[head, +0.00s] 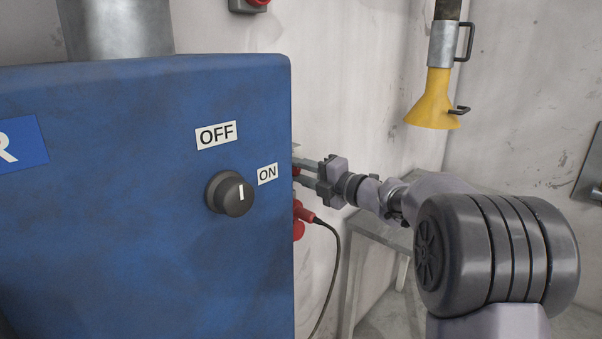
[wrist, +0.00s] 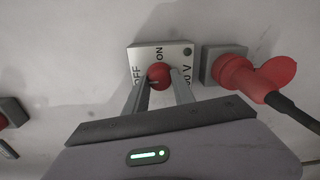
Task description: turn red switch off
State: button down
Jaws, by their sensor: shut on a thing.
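The red switch (wrist: 159,75) is a round red knob on a light plate (wrist: 176,53) on the wall, in the wrist view. The plate carries the words ON above the knob and OFF to its left. My gripper (wrist: 160,88) is shut on the red knob, one finger on each side of it. In the head view my gripper (head: 306,172) reaches in from the right behind the blue cabinet's edge, and the switch is mostly hidden there. The knob's exact pointing direction is hard to tell between the fingers.
A red plug (wrist: 259,78) with a black cable sits in a socket right of the switch. The blue cabinet (head: 150,260) with a black rotary knob (head: 230,193) fills the left of the head view. A yellow funnel (head: 436,100) hangs at the upper right. A grey table stands below my arm.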

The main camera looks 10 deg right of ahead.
jog(key=c, duration=1.1)
grip_release()
jog(key=shift+o, duration=0.2)
jog(key=p+v, duration=0.4)
jog(key=v, duration=1.3)
jog(key=shift+s, duration=0.2)
jog(key=shift+d, duration=0.1)
